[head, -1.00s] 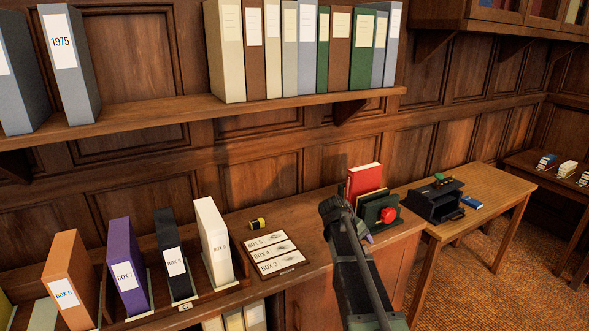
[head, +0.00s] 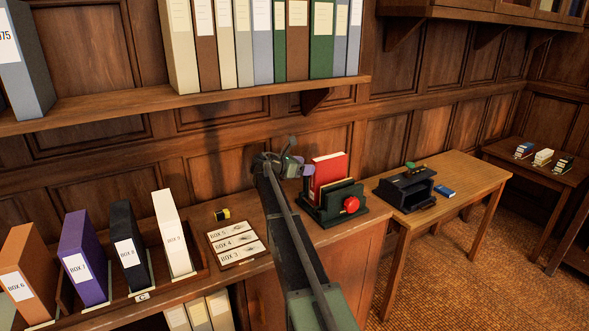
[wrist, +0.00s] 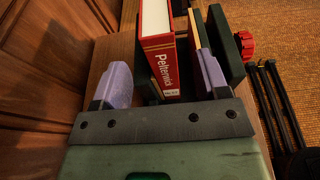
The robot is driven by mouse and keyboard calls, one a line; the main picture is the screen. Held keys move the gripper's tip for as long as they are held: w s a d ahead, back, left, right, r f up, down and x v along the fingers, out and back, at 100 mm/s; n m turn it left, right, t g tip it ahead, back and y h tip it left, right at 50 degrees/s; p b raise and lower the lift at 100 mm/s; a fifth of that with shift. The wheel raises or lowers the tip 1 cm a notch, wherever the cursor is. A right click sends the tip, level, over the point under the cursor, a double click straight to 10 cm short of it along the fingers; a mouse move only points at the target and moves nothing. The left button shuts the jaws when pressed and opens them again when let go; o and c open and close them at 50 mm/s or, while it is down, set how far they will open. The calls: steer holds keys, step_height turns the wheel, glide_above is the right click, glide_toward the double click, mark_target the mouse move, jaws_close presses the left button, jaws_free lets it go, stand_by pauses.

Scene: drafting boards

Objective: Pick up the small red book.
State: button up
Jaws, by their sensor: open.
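The red book (head: 328,172) stands upright in a dark green holder (head: 365,207) with a red knob, on the wooden cabinet top. In the wrist view the book (wrist: 160,55) shows its red spine with white lettering and its pale page edge. My gripper (head: 300,168) is at the book's left side in the head view. In the wrist view its two lilac fingers (wrist: 160,66) are apart, with the book's spine showing between them. The right finger overlaps a thinner book (wrist: 197,30) beside it. Whether any finger touches is unclear.
A tray with label cards (head: 237,243) and a small yellow-black object (head: 222,214) lie left of my arm. Box files stand further left. A shelf of binders (head: 250,85) runs above. A table (head: 470,172) with a dark organizer (head: 407,187) stands right.

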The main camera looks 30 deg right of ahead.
mark_target(322, 165)
steer(key=b+x, duration=0.1)
steer(key=x, duration=0.6)
steer(key=shift+d+f, duration=0.1)
steer(key=shift+d, duration=0.2)
steer(key=c, duration=1.2)
steer(key=shift+s+r, duration=0.3)
steer(key=shift+s, duration=0.25)
steer(key=shift+r, duration=0.15)
